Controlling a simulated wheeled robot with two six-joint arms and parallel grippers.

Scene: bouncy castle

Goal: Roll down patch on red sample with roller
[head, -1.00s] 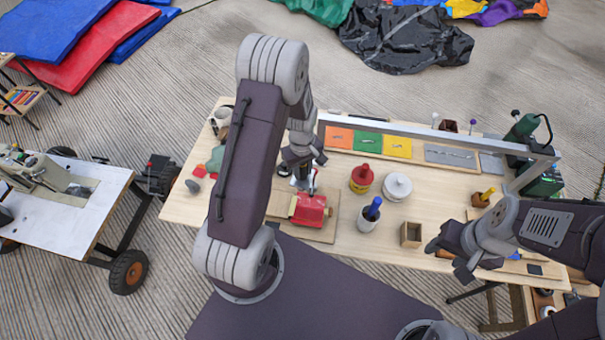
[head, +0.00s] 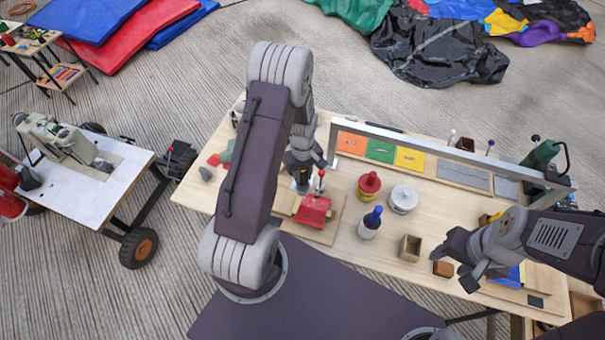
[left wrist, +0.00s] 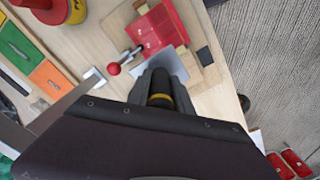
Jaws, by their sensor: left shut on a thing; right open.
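The red sample (head: 313,210) lies on a wooden board (head: 325,232) on the table, and in the left wrist view the red sample (left wrist: 160,28) is just beyond my gripper. A red-knobbed lever (left wrist: 114,69) stands beside it. My left gripper (head: 300,180) points down behind the sample, seen from the head. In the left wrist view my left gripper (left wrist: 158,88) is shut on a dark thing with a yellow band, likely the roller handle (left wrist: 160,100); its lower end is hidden. My right gripper (head: 466,268) is open and empty at the table's right. I cannot make out the patch.
A red-topped yellow pot (head: 369,187), a white round container (head: 403,199), a blue-topped bottle (head: 370,223) and a small wooden box (head: 410,247) stand right of the sample. A grey metal bar (head: 450,150) spans the back. A brown block (head: 443,268) is near my right gripper.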

